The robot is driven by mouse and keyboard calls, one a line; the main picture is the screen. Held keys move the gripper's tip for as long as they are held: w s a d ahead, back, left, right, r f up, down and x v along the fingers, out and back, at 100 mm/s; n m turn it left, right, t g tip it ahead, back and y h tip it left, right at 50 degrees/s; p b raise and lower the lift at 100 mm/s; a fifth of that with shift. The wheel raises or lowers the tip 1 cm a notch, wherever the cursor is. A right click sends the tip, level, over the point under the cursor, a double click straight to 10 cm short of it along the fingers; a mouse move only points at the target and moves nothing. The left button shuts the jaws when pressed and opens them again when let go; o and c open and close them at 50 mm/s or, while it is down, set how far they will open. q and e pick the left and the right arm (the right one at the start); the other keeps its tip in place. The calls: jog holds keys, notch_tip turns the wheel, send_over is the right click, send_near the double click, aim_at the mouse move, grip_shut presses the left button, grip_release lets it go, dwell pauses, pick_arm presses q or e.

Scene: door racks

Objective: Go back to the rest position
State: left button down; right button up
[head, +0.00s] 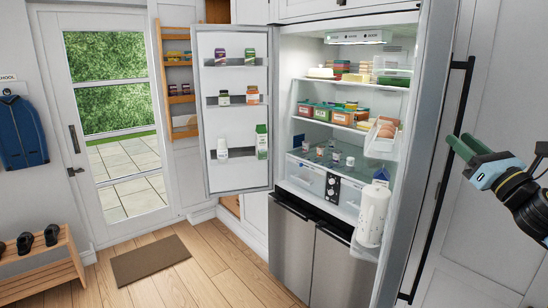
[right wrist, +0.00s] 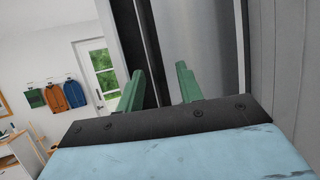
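My right gripper (head: 458,140) is at the right of the head view, with its green fingers pointing left toward the long black handle (head: 437,180) of the fridge's right door (head: 412,170). It looks apart from the handle. In the right wrist view the two green fingers (right wrist: 158,78) stand apart with nothing held between them; dark upright bars and a grey panel show beyond. My left gripper is not in view.
The fridge (head: 310,240) stands open, its left door (head: 235,125) swung wide with bottles and jars on its shelves. Food boxes fill the inside. A brown mat (head: 150,260) lies on clear wooden floor, and a shoe rack (head: 40,270) is at lower left.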

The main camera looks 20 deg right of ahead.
jog(key=shift+x, duration=1.3)
